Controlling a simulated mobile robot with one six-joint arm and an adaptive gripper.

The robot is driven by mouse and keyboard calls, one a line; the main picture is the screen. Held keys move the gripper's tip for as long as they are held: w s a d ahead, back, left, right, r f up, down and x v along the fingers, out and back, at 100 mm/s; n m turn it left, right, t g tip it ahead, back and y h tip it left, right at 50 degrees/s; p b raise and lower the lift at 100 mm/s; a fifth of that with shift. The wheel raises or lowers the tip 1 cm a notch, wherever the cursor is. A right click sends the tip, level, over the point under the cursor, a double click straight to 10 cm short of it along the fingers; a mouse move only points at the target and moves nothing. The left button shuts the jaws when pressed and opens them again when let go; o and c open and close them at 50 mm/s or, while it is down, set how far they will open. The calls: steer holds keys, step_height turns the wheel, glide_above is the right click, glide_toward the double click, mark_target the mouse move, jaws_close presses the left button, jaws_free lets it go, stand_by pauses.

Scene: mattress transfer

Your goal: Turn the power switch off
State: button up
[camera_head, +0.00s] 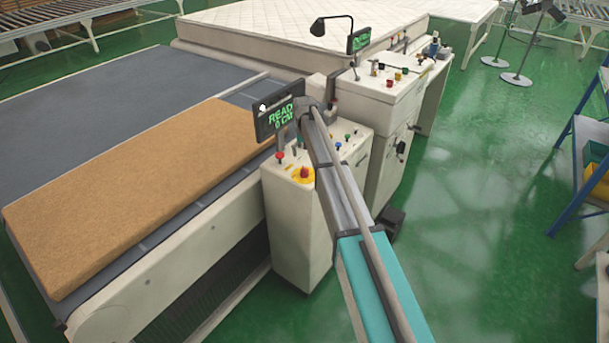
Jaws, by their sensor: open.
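I cannot tell for sure which control is the power switch. The near control console (291,230) carries a red mushroom knob on a yellow base (303,175) and several small colored buttons and knobs. Its tilted screen (277,112) shows green text starting "READ", partly cut off by my arm. The rear console (385,95) has red, green and yellow controls on top and a black handle-like part (401,148) on its side. My arm reaches up from the lower right across the near console and covers part of its top. My gripper cannot be made out.
A brown mattress slab (150,190) lies on the grey conveyor bed (110,95) at left. A white quilted mattress (270,25) lies behind. A blue rack (585,130) stands at the right edge. Green floor (490,200) is clear right of the consoles.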

mark_target(305, 170)
steer(key=shift+f+b, duration=4.15)
steer(key=shift+f, duration=0.3)
steer(key=c, duration=1.2)
steer(key=shift+o, duration=0.2)
